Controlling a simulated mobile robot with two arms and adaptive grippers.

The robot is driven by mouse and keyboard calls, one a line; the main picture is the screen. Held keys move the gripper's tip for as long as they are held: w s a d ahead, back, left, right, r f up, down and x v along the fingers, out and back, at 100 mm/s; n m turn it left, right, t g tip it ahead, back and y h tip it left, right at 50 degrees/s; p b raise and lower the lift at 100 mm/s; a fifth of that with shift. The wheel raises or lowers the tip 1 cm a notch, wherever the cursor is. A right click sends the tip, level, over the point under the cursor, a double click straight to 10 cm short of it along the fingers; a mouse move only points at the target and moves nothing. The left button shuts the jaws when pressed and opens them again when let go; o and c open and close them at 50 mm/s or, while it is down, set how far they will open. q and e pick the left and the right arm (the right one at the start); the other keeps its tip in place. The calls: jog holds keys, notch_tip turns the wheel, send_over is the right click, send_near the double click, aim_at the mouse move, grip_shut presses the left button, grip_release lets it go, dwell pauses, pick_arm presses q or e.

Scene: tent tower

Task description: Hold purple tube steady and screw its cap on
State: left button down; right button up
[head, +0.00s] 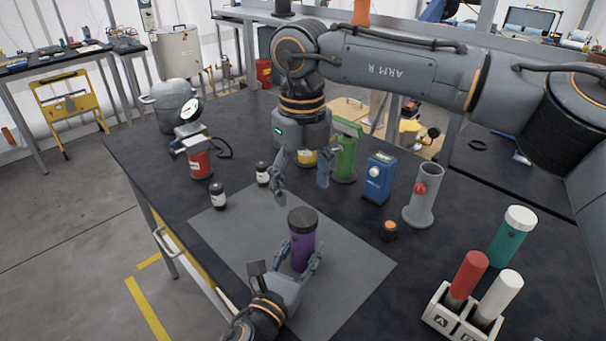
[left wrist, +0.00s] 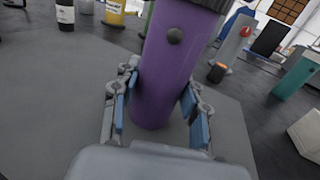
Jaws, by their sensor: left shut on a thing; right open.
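The purple tube (head: 301,251) stands upright on the grey mat, with a dark cap (head: 302,220) on its top. My left gripper (head: 302,262) is shut on the purple tube near its lower half. In the left wrist view the tube (left wrist: 172,70) stands between the two blue-padded fingers, and the cap (left wrist: 212,4) is only partly in frame at the top. My right gripper (head: 302,188) is open and empty, pointing down above and behind the tube, apart from the cap. How tightly the cap sits cannot be told.
Two small dark jars (head: 218,197) stand left of the right gripper. A green device (head: 345,155), a blue box (head: 378,178), a grey cylinder (head: 424,195) and a small orange-topped item (head: 388,231) stand to the right. A rack (head: 440,312) holds red and white tubes. The grey mat (head: 350,262) is otherwise clear.

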aim_at(303, 216)
jog(key=n, duration=0.6)
jog(key=shift+r+n, duration=0.2)
jog(key=shift+n, duration=0.1)
jog(key=n, duration=0.6)
jog(key=shift+r, duration=0.2)
jog(key=n, duration=0.6)
jog(key=shift+r, duration=0.15)
jog(key=n, duration=0.6)
jog(key=shift+r, duration=0.2)
jog(key=shift+d+f, duration=0.1)
jog(key=shift+f, duration=3.9)
jog(key=shift+c, duration=0.2)
